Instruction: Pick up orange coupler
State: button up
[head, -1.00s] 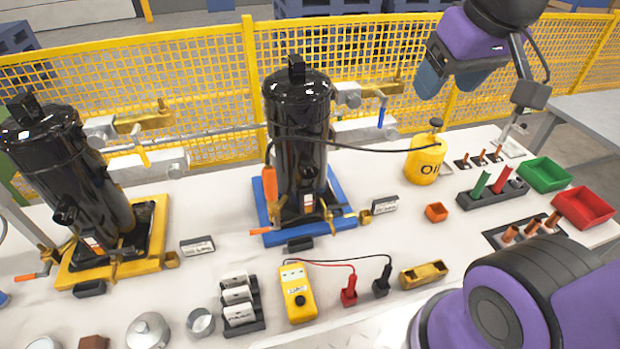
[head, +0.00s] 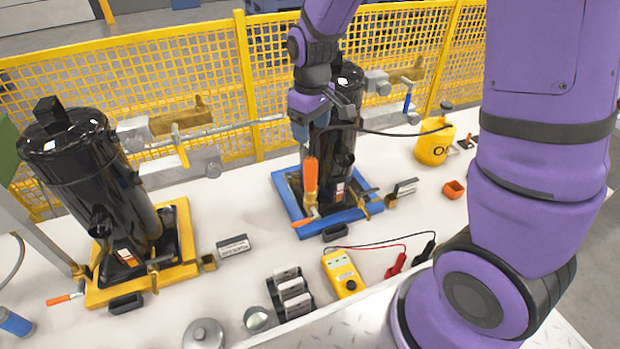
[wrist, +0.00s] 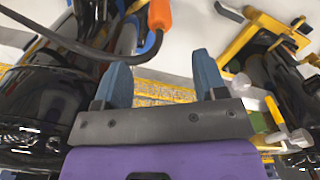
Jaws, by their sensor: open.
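The orange coupler (head: 311,180) stands upright at the left front of the right-hand black compressor, above the blue pallet (head: 286,205). In the wrist view, an orange piece, seemingly the same coupler (wrist: 159,14), shows at the top edge, partly cut off, beyond the fingertips and beside a black hose. My gripper (wrist: 163,70) is open, its two blue fingers apart with nothing between them. In the head view, my gripper (head: 302,132) is just above the coupler, in front of the compressor; its fingers partly overlap in this view.
The right-hand black compressor (head: 342,150) is close behind my gripper. A black hose (head: 385,129) runs from there toward the yellow oil can (head: 433,145). Another black compressor (head: 95,185) stands on a yellow pallet at left. A yellow meter (head: 342,271) lies in front.

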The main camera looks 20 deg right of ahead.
aim_at(310, 158)
jog(key=shift+w+a+f, duration=0.1)
jog(key=shift+w+f, duration=0.1)
jog(key=shift+f, duration=0.7)
jog(key=shift+s+f, duration=0.1)
jog(key=shift+f, duration=5.05)
jog(key=shift+c, duration=0.2)
jog(key=c, duration=1.2)
jog(key=shift+o, duration=0.2)
jog(key=shift+r, duration=0.1)
